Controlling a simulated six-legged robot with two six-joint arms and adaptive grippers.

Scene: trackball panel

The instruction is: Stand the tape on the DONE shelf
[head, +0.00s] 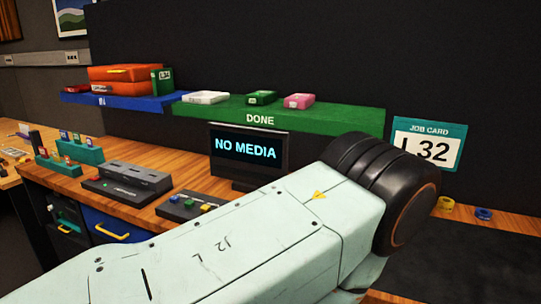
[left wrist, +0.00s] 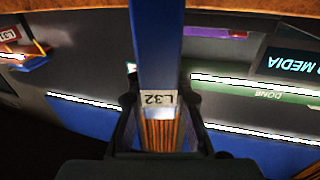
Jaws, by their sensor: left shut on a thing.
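In the left wrist view my left gripper (left wrist: 163,103) is shut on a blue tape (left wrist: 158,50) with a white L32 label. The tape runs from the gripper to the top of that view. The head view shows my left arm crossing the front, but the gripper and tape are hidden behind it. The green DONE shelf (head: 345,119) is on the dark wall. A white tape (head: 206,98), a green tape (head: 262,97) and a pink tape (head: 299,101) lie on it. The shelf also shows in the left wrist view (left wrist: 225,87). My right gripper is not in view.
A blue shelf (head: 130,104) at left holds an orange case (head: 120,80) and a green tape. Below DONE, a monitor (head: 247,152) reads NO MEDIA. The job card (head: 428,143) reads L32. The DONE shelf's right part looks clear. Grey devices (head: 125,183) stand on the bench.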

